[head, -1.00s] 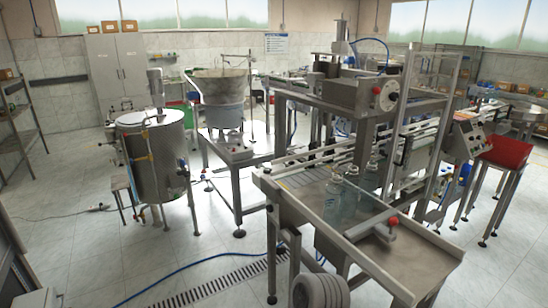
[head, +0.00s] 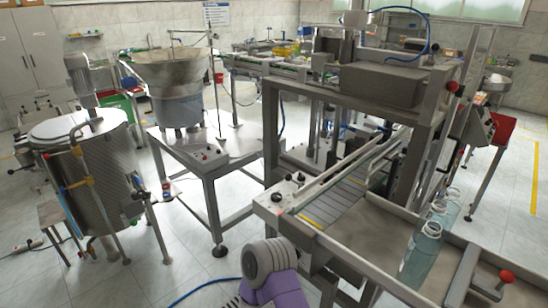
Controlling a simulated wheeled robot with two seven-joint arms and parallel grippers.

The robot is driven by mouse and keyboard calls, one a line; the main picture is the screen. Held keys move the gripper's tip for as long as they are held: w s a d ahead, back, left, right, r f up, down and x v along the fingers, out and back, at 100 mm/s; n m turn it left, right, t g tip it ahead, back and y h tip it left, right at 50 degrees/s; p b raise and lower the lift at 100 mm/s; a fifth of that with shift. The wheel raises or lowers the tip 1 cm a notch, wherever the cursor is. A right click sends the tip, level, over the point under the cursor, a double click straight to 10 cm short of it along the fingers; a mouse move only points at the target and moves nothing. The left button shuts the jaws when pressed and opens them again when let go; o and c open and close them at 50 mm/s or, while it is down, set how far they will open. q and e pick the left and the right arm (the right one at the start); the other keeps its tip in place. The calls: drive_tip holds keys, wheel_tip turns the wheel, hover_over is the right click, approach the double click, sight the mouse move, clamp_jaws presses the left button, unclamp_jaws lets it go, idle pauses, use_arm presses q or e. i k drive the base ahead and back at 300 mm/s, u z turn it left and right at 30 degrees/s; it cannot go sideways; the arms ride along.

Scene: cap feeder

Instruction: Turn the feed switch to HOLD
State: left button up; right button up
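The cap feeder (head: 176,105), a wide metal bowl on a grey drum, stands on a steel table left of centre. A small control panel (head: 207,154) with a few dark and red knobs sits on the front of that table. A second small panel (head: 287,191) with dark knobs sits at the near end of the conveyor. The labels and knob positions are too small to read, so I cannot tell which knob is the feed switch or how it is set. Neither of my grippers is in view; a grey and purple arm link of mine shows at the bottom centre.
A steel tank (head: 95,170) stands on the left. The filling machine frame (head: 385,85) and conveyor (head: 345,195) take up the right. Clear bottles (head: 422,250) stand on the near tray. Tiled floor (head: 180,235) is open between tank and conveyor.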

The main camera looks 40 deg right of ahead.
sight(300, 177)
drive_tip(key=i, duration=2.15)
drive_tip(key=z, duration=3.35)
